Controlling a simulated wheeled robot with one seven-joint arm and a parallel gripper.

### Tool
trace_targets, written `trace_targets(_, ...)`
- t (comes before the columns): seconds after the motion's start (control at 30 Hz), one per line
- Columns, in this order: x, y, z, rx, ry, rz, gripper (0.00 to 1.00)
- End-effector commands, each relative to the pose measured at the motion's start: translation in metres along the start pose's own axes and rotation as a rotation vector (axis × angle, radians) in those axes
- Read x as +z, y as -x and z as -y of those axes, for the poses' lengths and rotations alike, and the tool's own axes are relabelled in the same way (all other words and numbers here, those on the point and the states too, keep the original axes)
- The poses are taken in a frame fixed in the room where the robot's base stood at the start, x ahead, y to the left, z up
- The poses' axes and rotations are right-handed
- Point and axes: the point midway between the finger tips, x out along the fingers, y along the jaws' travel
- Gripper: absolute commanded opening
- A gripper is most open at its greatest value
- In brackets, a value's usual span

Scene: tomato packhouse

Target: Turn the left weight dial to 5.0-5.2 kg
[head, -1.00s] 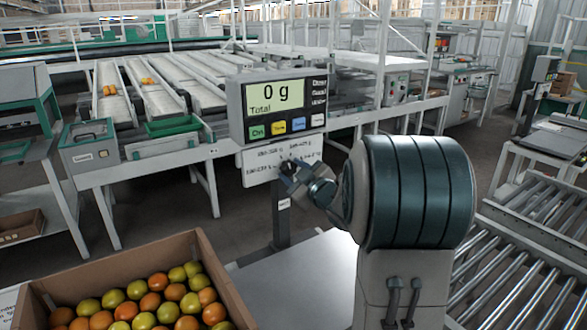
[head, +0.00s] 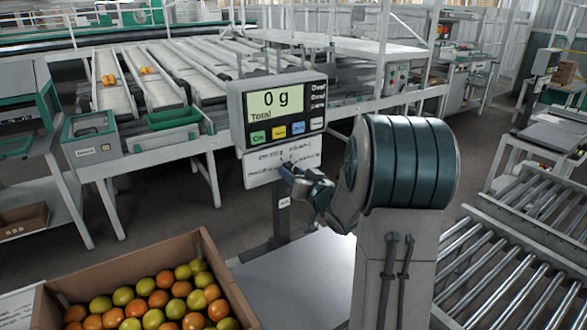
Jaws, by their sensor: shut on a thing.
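The scale's display (head: 277,110) reads "0 g Total" and has several coloured buttons below the screen. Under it is a white plate (head: 258,173) with small printed markings, too small to read. My gripper (head: 286,171) is at the front of this plate, its jaws shut on the weight dial there. The gripper hides most of the dial, so its pointer and setting cannot be read. The wrist comes in from the right, and the arm covers the right part of the scale.
A cardboard box (head: 222,269) of red and green tomatoes stands at the lower left beside the bare scale platform (head: 300,275). A roller conveyor (head: 500,255) lies at the right. Sorting lanes (head: 185,75) and a green tray (head: 173,118) are behind.

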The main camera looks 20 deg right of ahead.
Motion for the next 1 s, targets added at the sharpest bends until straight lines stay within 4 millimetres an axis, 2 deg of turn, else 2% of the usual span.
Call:
trace_targets(0.5, 0.0025, 0.0012, 0.0003, 0.005, -0.470, 0.011, 0.18)
trace_targets(0.7, 0.0033, 0.0011, 0.0004, 0.005, -0.595, 0.011, 0.18)
trace_targets(1.0, 0.0046, 0.0012, -0.0001, 0.006, -0.693, 0.011, 0.18)
